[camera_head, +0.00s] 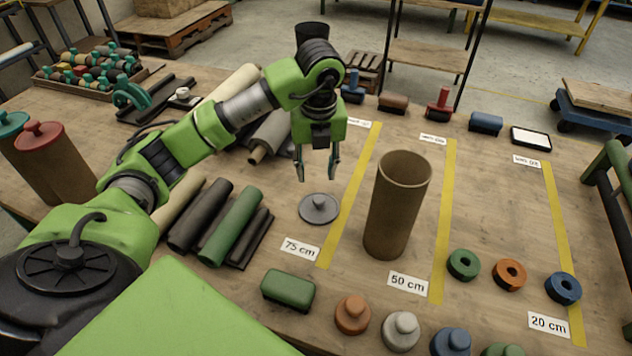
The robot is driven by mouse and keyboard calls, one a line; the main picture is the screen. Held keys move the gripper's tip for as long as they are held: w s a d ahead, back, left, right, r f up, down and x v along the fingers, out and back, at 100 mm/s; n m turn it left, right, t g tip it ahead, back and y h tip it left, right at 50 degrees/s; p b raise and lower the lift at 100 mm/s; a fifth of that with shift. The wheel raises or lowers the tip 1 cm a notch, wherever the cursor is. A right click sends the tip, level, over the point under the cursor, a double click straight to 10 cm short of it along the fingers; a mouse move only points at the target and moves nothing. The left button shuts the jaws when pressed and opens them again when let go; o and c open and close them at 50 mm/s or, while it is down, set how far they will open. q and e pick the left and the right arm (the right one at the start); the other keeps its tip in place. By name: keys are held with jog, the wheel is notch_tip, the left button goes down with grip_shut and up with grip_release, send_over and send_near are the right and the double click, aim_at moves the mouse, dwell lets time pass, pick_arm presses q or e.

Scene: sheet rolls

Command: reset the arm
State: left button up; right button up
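My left arm reaches in from the left over the table (385,325), and its gripper (317,172) points down. Its two fingers are apart with nothing between them. A grey lid with a knob (318,208) shows just below the fingertips in the picture; the gripper seems to hang above it. An open brown cardboard tube (392,215) stands upright to the right of the gripper, apart from it. My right gripper is not in view.
Dark and green rolls (232,225) lie to the left of the gripper. A green block (288,290) and several knobbed caps line the front, with rings (510,274) at right. Capped tubes (55,160) stand at far left. Yellow strips (443,220) mark the table.

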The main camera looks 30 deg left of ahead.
pick_arm(q)
jog(key=shift+r, duration=0.25)
dwell(0.3)
